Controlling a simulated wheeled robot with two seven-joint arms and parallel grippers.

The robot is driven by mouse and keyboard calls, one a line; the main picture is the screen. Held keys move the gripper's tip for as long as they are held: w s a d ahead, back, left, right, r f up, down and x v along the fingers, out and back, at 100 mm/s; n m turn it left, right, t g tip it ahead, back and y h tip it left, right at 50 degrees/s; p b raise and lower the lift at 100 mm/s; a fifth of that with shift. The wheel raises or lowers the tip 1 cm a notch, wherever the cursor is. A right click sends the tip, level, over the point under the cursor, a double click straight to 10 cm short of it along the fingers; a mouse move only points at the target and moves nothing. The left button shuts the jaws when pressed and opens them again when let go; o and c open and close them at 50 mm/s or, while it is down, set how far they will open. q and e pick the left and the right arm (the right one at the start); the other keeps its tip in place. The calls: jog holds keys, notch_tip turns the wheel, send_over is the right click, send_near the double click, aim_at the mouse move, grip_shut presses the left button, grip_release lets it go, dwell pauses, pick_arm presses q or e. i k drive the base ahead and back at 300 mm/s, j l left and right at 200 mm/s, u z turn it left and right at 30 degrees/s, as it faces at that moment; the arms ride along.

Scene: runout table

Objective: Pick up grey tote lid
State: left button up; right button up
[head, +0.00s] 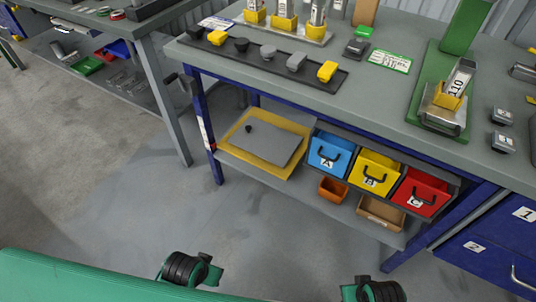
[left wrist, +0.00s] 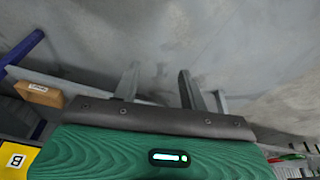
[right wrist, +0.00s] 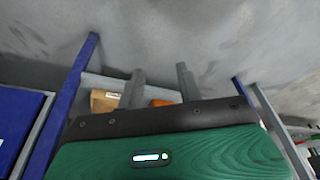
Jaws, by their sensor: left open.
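The grey tote lid (head: 272,140) is a flat grey panel with a small dark knob near its left corner. It lies in a yellow tray (head: 234,155) at the left end of the workbench's lower shelf in the head view. My left gripper (left wrist: 160,70) shows two fingers apart with nothing between them in the left wrist view. My right gripper (right wrist: 160,69) also has its fingers apart and empty in the right wrist view. Neither gripper's fingers show in the head view, and the lid is not recognisable in either wrist view.
Blue (head: 331,153), yellow (head: 374,172) and red (head: 420,192) bins hang right of the tray. Below them are an orange bin (head: 333,190) and a cardboard box (head: 381,213). Blue table legs (head: 205,130) flank the shelf. The floor (head: 110,190) in front is clear.

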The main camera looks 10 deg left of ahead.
aim_at(276, 145)
jog(key=i+j, duration=0.2)
jog(key=j, duration=0.15)
jog(key=i+j+z, duration=0.35)
jog(key=j, duration=0.25)
jog(key=i+j+z, duration=0.15)
jog(key=j, duration=0.15)
jog(key=i+j+z, duration=0.15)
jog(key=j, duration=0.2)
jog(key=z, duration=0.55)
